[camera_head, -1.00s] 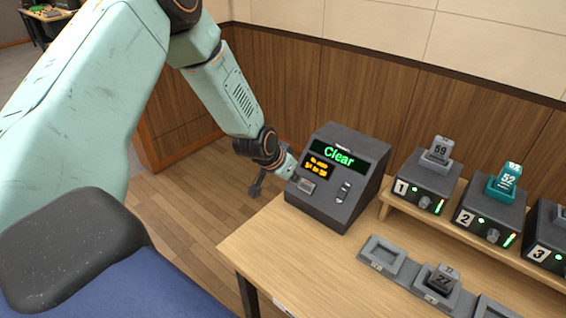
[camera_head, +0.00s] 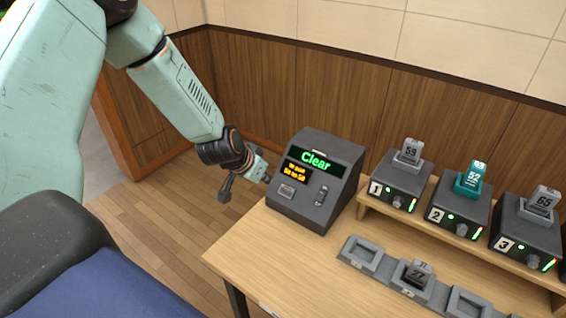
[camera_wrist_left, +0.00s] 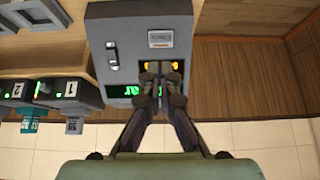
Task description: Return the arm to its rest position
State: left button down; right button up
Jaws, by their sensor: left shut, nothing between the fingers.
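My left gripper (camera_head: 264,178) is at the left side of a dark grey console (camera_head: 330,203) whose green display (camera_head: 317,161) reads "Clear". In the left wrist view the gripper (camera_wrist_left: 161,72) is shut and empty, its fingertips in front of the console (camera_wrist_left: 180,20) and covering part of its displays. I cannot tell whether the fingertips touch the console. My left arm reaches in from the upper left. My right gripper is not in view.
A wooden table (camera_head: 240,262) holds the console. On a raised shelf stand numbered fader boxes 1 (camera_head: 385,196), 2 (camera_head: 445,223) and 3 (camera_head: 520,258) with number blocks. A grey tray strip (camera_head: 345,263) with a block marked 27 (camera_head: 415,275) lies in front. Open floor (camera_head: 160,225) lies left of the table.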

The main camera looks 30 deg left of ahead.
pick_arm(q)
jog(key=s+d+f+g, duration=0.2)
jog(key=s+d+f, duration=0.2)
jog(key=s, duration=0.8)
jog(key=s+d+f+n+g, duration=0.1)
jog(key=s+d+f+g, duration=0.25)
jog(key=s, duration=0.75)
jog(key=s+d+f+g, duration=0.2)
jog(key=s+d+f, duration=0.3)
jog(key=s, duration=0.7)
notch_tip(320, 180, down, 16)
jog(key=b, duration=1.5)
jog(key=shift+w+y+b, duration=0.2)
jog(key=shift+y+b, duration=0.1)
jog(key=shift+b, duration=0.05)
jog(key=shift+r+t, duration=0.1)
jog(key=shift+t, duration=0.15)
